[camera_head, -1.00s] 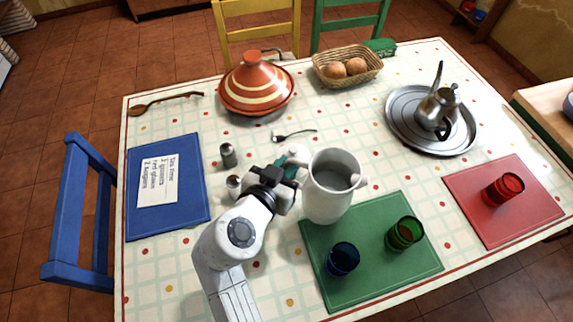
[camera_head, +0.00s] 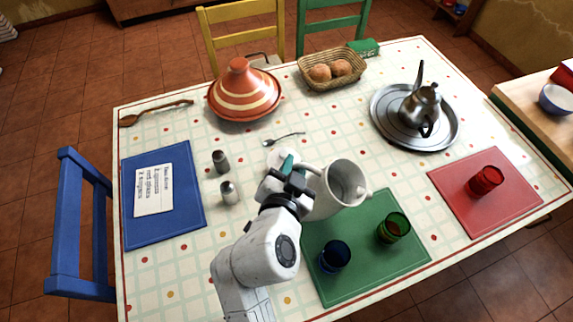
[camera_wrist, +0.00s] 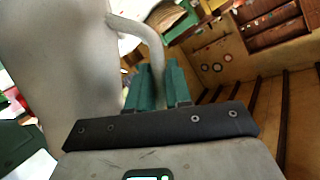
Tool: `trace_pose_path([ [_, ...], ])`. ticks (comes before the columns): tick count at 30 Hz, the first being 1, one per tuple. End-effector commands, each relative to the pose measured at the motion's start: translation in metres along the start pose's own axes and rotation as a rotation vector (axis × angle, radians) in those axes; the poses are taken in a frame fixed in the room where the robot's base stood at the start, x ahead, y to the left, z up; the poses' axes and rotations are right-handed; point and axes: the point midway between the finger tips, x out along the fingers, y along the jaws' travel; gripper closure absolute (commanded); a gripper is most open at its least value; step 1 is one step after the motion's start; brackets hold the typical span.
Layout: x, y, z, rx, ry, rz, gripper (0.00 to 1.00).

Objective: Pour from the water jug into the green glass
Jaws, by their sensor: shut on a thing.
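The water jug (camera_head: 343,187) is white-grey with a wide mouth and tilts to the right, its mouth toward the green glass. My gripper (camera_head: 287,166) is on the jug's left side, shut on its handle. The wrist view shows the green fingers (camera_wrist: 158,88) on the handle (camera_wrist: 150,40), with the jug's body (camera_wrist: 62,65) to their left. The green glass (camera_head: 393,228) stands upright on the green mat (camera_head: 370,262), right of and below the jug. No water stream shows, and the jug's contents cannot be made out.
A blue glass (camera_head: 335,257) stands on the same mat, left of the green glass. A red glass (camera_head: 486,180) is on a red mat (camera_head: 460,208). Two shakers (camera_head: 229,192) stand left of my gripper. A kettle (camera_head: 420,105) on a tray, a tagine (camera_head: 243,92) and a bread basket (camera_head: 312,82) are farther back.

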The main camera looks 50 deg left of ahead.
Motion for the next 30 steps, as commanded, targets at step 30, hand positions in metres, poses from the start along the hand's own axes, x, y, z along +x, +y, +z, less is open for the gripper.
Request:
trace_pose_path([
  [30,-0.012,0.041,-0.035,0.23,-0.003,-0.101,1.0],
])
